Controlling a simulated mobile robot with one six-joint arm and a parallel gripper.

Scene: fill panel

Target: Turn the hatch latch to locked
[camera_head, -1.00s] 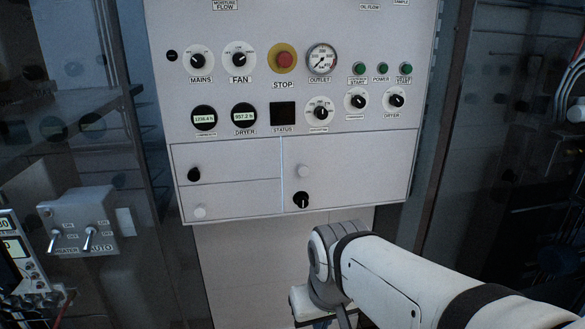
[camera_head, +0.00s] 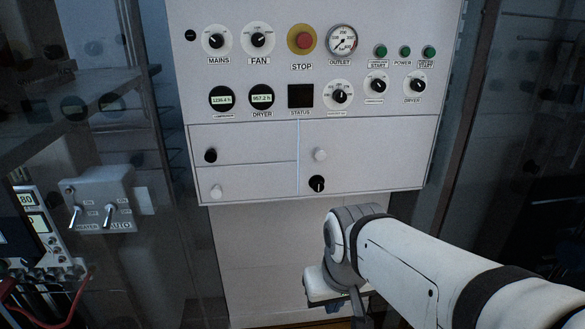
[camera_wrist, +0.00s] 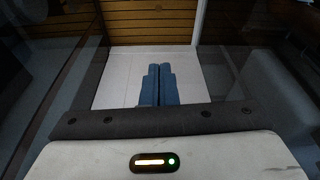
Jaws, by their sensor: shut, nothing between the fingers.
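The lower part of the white panel has hatch doors with small knobs. A black knob with a white pointer line (camera_head: 317,183) sits low on the right door, its line pointing roughly down. Another black knob (camera_head: 210,155) is on the upper left door. No label marks either one as the latch, so I cannot tell which it is. My gripper (camera_wrist: 158,72) shows in the wrist view with its blue fingers shut together and empty. In the head view my arm is below and in front of the panel, apart from the knobs, and the fingertips are not clear.
White knobs sit on the right door (camera_head: 320,154) and lower left door (camera_head: 216,191). Dials, a red stop button (camera_head: 302,41) and a gauge (camera_head: 342,40) are above. A switch box (camera_head: 100,200) stands at left, with glass-sided racks on both sides.

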